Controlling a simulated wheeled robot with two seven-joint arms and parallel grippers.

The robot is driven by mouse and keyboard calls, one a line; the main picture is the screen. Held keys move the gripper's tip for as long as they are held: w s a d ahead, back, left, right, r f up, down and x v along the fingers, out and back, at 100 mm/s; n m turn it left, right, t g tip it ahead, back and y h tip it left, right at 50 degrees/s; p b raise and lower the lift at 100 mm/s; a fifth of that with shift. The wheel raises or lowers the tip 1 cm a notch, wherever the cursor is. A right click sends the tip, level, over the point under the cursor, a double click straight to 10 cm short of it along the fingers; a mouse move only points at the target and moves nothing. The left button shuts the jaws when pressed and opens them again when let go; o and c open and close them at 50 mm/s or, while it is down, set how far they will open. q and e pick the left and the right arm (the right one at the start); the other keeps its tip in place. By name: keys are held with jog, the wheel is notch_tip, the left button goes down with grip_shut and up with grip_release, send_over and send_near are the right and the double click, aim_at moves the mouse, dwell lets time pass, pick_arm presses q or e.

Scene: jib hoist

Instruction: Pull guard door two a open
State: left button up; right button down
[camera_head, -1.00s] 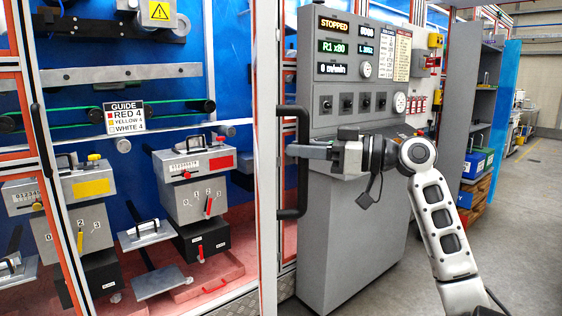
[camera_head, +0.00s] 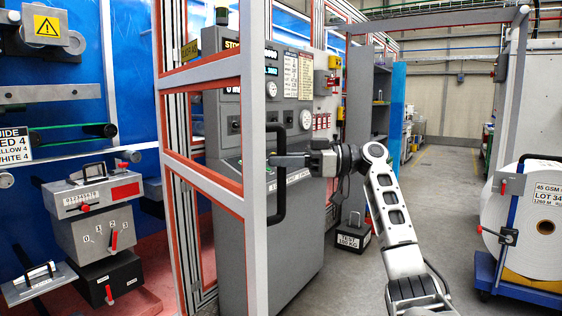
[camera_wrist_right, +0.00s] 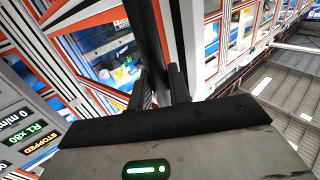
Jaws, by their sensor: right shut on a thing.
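The guard door (camera_head: 254,215) is a pale metal frame with orange-red inner edging. It stands swung out at an angle from the machine, with an open gap at its left. Its black bar handle (camera_head: 278,200) is on the door's outer right edge. My right gripper (camera_head: 284,161) is shut on the middle of this handle, with its arm coming from the lower right. In the right wrist view the black handle (camera_wrist_right: 143,35) runs up from between my right gripper's dark fingers (camera_wrist_right: 160,88). My left gripper is not in view. No label on the door is readable.
A grey control console (camera_head: 270,240) stands close behind the door. A black test weight (camera_head: 352,236) is on the floor beyond my arm. A blue cart (camera_head: 515,282) with a large white roll (camera_head: 535,215) stands at the right. Clear floor runs back between them.

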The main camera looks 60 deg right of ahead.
jog(key=c, duration=1.6)
grip_release()
jog(key=shift+d, duration=0.1)
jog(key=b+v, duration=0.3)
jog(key=v, duration=1.2)
jog(key=shift+s+d, duration=0.2)
jog(key=shift+s, duration=0.15)
